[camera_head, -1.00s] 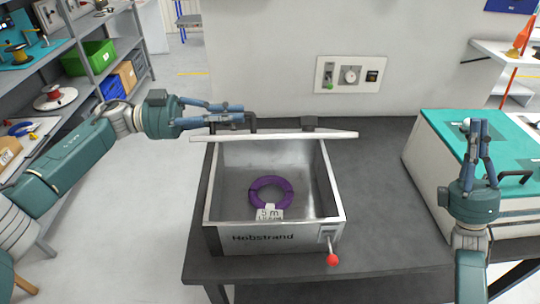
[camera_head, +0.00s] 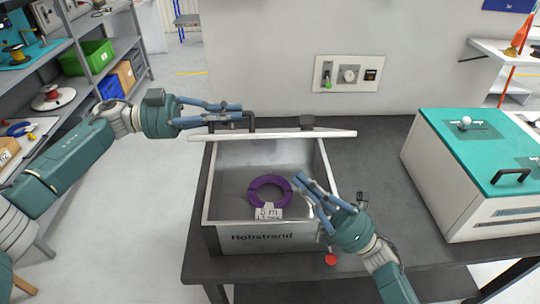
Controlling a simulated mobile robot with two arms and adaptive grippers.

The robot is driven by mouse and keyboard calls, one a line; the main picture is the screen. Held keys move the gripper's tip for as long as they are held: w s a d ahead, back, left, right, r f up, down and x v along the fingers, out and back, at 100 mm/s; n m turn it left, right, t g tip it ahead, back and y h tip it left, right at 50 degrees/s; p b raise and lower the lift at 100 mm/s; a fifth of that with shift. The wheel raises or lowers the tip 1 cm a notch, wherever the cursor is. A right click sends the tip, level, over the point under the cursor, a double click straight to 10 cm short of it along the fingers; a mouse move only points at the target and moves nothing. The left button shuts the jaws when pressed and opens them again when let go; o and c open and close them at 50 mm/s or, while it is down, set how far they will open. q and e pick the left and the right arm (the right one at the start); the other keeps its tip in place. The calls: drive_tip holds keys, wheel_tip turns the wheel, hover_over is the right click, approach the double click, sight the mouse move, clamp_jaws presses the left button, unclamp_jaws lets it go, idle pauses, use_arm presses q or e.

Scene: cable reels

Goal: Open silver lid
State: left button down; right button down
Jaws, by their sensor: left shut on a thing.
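The silver box (camera_head: 212,215) stands on the dark table with its top open. Its lid (camera_head: 270,135) is raised at the back and seen nearly edge-on, with a dark handle (camera_head: 252,120) on its far side. My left gripper (camera_head: 243,117) is shut on that handle at the lid's left part. My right gripper (camera_head: 299,181) hangs over the box's front right part, its fingers slightly apart and nothing seen between them. A purple cable coil (camera_head: 258,186) with a "5 m" tag lies inside the box.
A red-knobbed lever (camera_head: 331,259) is at the box's front right, partly hidden by my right arm. A white case with a teal top (camera_head: 450,140) stands at the right. Shelves (camera_head: 105,55) stand at the left. A wall panel (camera_head: 347,74) is behind.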

use_arm(q)
drive_tip(key=shift+d+r, duration=0.1)
use_arm(e)
drive_tip(key=f+x, duration=0.1)
drive_tip(key=x, duration=0.8)
drive_tip(key=shift+w+a, duration=0.25)
drive_tip(key=shift+a, duration=0.3)
drive_tip(key=shift+r, duration=0.2)
